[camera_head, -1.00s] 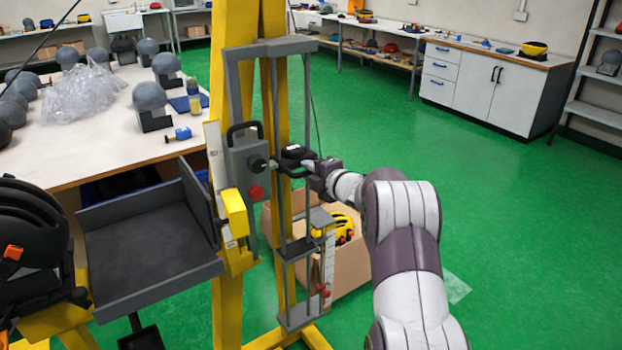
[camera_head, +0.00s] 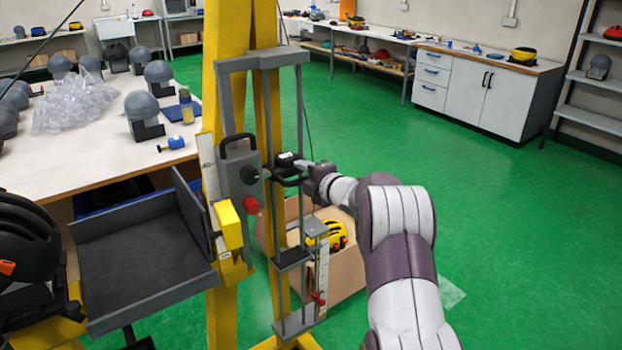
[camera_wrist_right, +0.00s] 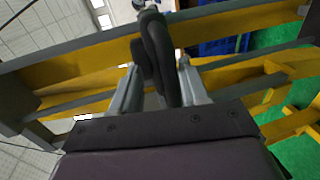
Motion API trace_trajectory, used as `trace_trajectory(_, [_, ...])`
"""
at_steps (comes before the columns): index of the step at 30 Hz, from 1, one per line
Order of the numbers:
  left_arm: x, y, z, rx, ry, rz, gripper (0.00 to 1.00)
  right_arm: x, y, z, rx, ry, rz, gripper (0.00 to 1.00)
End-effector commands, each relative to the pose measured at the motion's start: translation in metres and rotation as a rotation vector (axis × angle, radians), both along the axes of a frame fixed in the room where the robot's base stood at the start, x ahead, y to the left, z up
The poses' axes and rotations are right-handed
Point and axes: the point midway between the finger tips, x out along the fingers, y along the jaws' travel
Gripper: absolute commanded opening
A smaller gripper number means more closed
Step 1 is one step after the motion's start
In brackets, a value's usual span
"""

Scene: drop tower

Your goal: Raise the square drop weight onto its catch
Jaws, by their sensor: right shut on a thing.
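A yellow tower (camera_head: 228,80) stands in the middle of the head view, with a grey frame and upright rails on it. A dark block with a loop handle (camera_head: 287,159) sits on the rails beside the grey control box (camera_head: 240,172). It appears to be the drop weight; its square outline is partly hidden. My right gripper (camera_head: 304,168) is shut on the dark handle (camera_wrist_right: 158,45), which also shows between its fingers (camera_wrist_right: 160,72) in the wrist view. I cannot make out the catch. My left gripper is not in view.
The box carries a red knob (camera_head: 251,205) and black handle. A grey tray (camera_head: 140,255) juts out left of the tower. A cardboard box (camera_head: 345,268) with a yellow helmet (camera_head: 335,236) stands behind the rails. The green floor (camera_head: 500,230) at right is clear.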

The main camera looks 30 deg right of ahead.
Motion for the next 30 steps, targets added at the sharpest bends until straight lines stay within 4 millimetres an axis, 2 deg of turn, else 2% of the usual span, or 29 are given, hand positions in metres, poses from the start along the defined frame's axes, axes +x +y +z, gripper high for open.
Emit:
trace_trajectory(5, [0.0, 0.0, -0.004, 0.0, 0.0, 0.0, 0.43, -0.026, -0.003, 0.009, -0.002, -0.007, -0.004, 0.38])
trace_trajectory(12, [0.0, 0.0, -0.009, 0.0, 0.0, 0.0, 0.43, -0.085, -0.008, 0.019, -0.002, -0.003, -0.004, 0.38])
trace_trajectory(16, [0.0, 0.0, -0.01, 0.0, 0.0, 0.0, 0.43, -0.108, -0.01, 0.023, -0.001, -0.001, -0.002, 0.38])
trace_trajectory(21, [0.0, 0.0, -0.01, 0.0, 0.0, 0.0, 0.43, -0.119, -0.01, 0.024, 0.0, 0.0, -0.001, 0.38])
trace_trajectory(30, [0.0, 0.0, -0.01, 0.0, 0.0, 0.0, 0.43, -0.119, -0.01, 0.024, 0.0, 0.001, 0.0, 0.38])
